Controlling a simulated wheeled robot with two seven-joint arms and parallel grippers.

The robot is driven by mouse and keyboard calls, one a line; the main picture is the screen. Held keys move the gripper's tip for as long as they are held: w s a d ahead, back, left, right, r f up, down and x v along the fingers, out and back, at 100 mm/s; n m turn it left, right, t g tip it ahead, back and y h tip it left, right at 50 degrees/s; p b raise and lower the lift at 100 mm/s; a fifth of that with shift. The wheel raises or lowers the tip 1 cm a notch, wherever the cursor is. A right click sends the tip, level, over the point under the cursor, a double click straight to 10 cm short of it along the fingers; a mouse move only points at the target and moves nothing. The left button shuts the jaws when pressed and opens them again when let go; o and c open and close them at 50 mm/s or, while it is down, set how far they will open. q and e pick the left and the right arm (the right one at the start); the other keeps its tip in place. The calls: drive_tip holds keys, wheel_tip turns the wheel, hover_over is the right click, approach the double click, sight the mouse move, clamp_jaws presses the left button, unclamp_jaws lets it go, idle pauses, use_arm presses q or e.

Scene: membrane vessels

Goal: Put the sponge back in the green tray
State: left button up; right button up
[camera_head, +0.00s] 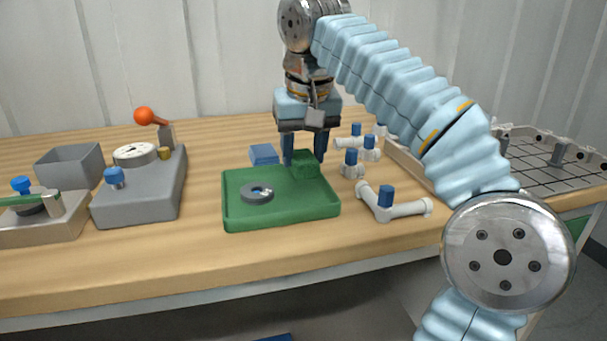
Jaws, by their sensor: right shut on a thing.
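The green tray (240,218) lies on the wooden table in the middle of the view. A dark grey ring (257,193) lies in its left part. The sponge (305,167) is a dark green textured block at the tray's far right part. My right gripper (303,158) comes down from above with its two blue fingers on the sponge, and it is shut on it. I cannot tell whether the sponge touches the tray floor. My left gripper is not in view.
A blue block (264,154) sits just behind the tray. White pipe fittings with blue caps (386,204) stand to the right. Grey fixtures (140,190) and an open grey box (70,166) stand to the left. A gridded rack (555,165) is at far right. The table front is clear.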

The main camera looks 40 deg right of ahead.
sight(304, 156)
drive_tip(key=shift+w+d+f, duration=0.15)
drive_tip(key=shift+w+f, duration=0.05)
drive_tip(key=shift+f, duration=0.15)
drive_tip(key=shift+s+b+x, duration=0.15)
drive_tip(key=shift+b+x, duration=0.15)
drive_tip(key=shift+x, duration=0.55)
drive_tip(key=shift+s+b+x, duration=0.1)
drive_tip(key=shift+b+x, duration=0.15)
drive_tip(key=shift+x, duration=0.65)
drive_tip(key=shift+f, duration=0.15)
drive_tip(key=o, duration=0.7)
drive_tip(key=shift+o, duration=0.2)
drive_tip(key=shift+r, duration=0.35)
drive_tip(key=p+v, duration=0.4)
drive_tip(key=v, duration=0.7)
drive_tip(key=shift+s+r, duration=0.1)
drive_tip(key=shift+r, duration=0.2)
